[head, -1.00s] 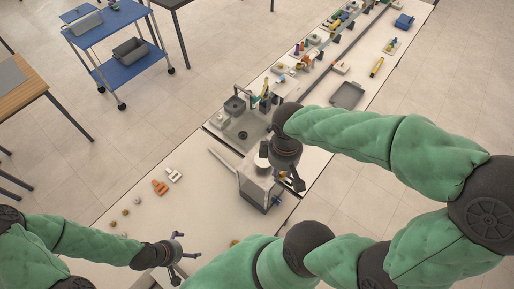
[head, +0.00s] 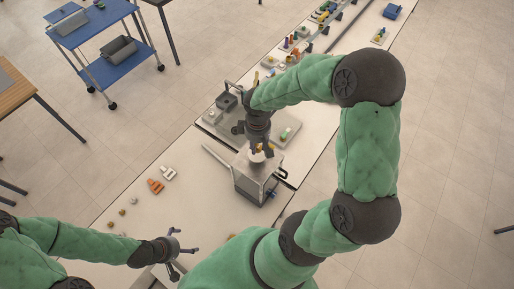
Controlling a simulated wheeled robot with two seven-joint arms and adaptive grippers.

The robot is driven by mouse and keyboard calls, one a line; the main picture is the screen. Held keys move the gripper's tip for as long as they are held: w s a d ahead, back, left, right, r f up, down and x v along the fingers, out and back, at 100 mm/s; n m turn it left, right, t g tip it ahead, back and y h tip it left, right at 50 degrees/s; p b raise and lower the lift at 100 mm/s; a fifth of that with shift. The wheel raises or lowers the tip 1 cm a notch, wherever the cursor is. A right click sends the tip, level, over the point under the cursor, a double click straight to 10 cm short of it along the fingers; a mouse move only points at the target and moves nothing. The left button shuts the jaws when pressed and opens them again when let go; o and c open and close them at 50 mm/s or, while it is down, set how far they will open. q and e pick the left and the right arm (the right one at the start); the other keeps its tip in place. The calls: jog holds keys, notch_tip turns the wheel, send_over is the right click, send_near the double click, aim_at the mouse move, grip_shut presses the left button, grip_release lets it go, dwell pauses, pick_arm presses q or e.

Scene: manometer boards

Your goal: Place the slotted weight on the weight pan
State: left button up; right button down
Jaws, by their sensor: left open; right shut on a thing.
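My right gripper (head: 262,151) points down just above the boxy metal apparatus (head: 251,186) on the bench. It is shut on a small brass-coloured piece, seemingly the slotted weight (head: 258,148), mostly hidden by the fingers. The pale round weight pan (head: 257,157) shows on top of the apparatus, directly below the fingers. I cannot tell whether the weight touches the pan. My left gripper (head: 184,258) is open and empty over the near part of the bench.
Several small brass pieces (head: 121,212) lie on the bench at the left, near an orange piece (head: 155,186) and a white piece (head: 168,173). The bench between the brass pieces and apparatus is clear.

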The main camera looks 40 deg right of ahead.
aim_at(257, 150)
jog(key=shift+w+d+f+p, duration=0.15)
jog(key=shift+f+p, duration=0.1)
jog(key=shift+f, duration=0.7)
jog(key=shift+w+a+f+p, duration=0.1)
jog(key=shift+w+f+p, duration=0.1)
jog(key=shift+f, duration=0.7)
jog(key=shift+s, duration=0.15)
